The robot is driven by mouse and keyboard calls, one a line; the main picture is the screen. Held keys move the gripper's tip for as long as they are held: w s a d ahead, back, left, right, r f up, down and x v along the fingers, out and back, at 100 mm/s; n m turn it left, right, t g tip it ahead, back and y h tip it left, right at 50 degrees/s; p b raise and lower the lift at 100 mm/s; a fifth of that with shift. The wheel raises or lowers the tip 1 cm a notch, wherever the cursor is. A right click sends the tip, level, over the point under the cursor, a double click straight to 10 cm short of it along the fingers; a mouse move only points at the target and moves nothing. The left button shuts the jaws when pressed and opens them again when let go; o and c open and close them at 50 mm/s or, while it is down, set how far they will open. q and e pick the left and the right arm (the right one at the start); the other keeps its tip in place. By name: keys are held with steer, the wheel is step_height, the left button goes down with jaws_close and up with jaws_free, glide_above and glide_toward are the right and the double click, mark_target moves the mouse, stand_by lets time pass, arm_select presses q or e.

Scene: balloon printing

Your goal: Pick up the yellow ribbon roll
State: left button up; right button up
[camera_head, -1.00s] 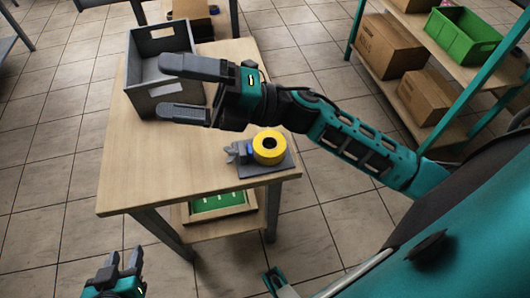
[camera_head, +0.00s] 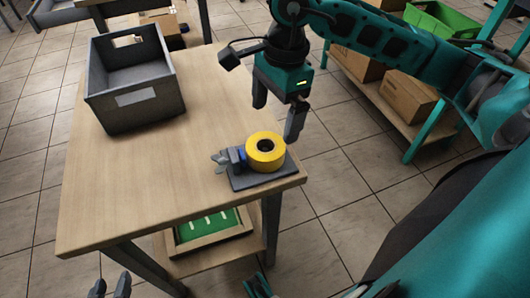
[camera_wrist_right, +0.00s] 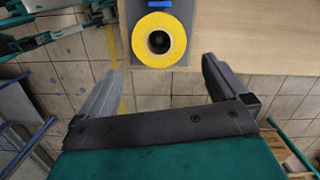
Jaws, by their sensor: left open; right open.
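The yellow ribbon roll (camera_head: 265,152) sits on a small dark dispenser base (camera_head: 262,178) near the right front corner of the wooden table. Its round face with a dark core also shows in the right wrist view (camera_wrist_right: 159,40), ahead of the fingers and between their lines. My right gripper (camera_head: 276,122) is open and empty, pointing down above and just behind the roll, not visibly touching it. It is also open in the right wrist view (camera_wrist_right: 158,78). My left gripper (camera_head: 111,284) is open at the bottom left edge, low in front of the table; only its fingertips show.
A grey bin (camera_head: 134,84) stands at the back left of the table (camera_head: 150,185). A tray with a green inside (camera_head: 208,228) is on the shelf below. A rack with cardboard boxes (camera_head: 408,100) and a green crate (camera_head: 440,20) stands at the right.

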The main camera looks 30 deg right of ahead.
mark_target(265, 149)
steer(key=f, duration=0.4)
steer(key=shift+a+b, duration=0.3)
steer(key=shift+a, duration=0.05)
steer(key=f, duration=0.1)
steer(key=a+f+b, duration=0.1)
steer(key=f, duration=0.1)
steer(key=shift+a+f, duration=0.1)
steer(key=shift+f, duration=0.7)
steer(key=shift+c, duration=1)
steer(key=c, duration=0.6)
arm_select(q)
steer(key=shift+d+f, duration=0.2)
steer(key=shift+f, duration=0.7)
arm_select(e)
steer(key=shift+c, duration=0.3)
steer(key=shift+w+r, duration=0.1)
steer(key=shift+r, duration=0.05)
